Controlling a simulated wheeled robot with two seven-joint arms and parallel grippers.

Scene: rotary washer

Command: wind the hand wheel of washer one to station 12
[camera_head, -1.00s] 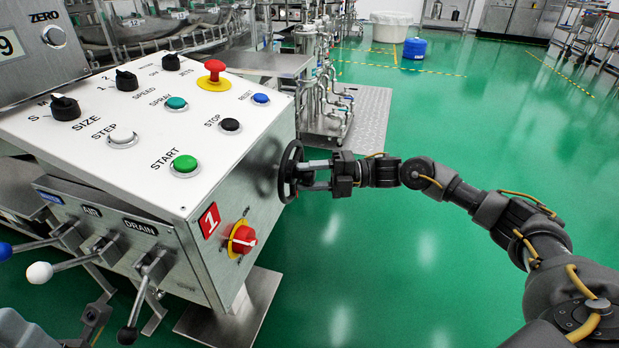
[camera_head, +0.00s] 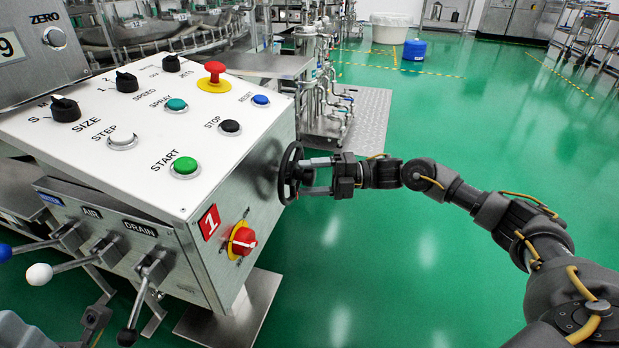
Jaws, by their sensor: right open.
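The hand wheel (camera_head: 287,172) is a black rim on the right side of the white and steel control box (camera_head: 215,250). The box carries a red plate marked 1 (camera_head: 209,222). My right gripper (camera_head: 306,176) is open, its fingers pointing left at the wheel's hub. The fingertips overlap the wheel in the picture; I cannot tell whether they touch it. A display (camera_head: 12,47) at the upper left shows a 9. My left gripper does not show clearly; a grey part at the lower left edge may be my left arm.
A red and yellow rotary switch (camera_head: 242,241) sits below the wheel. A red mushroom button (camera_head: 214,75) stands on the panel top. Valve levers (camera_head: 140,290) stick out in front. Steel pipework (camera_head: 325,100) stands behind the wheel. Green floor (camera_head: 420,270) is free at the right.

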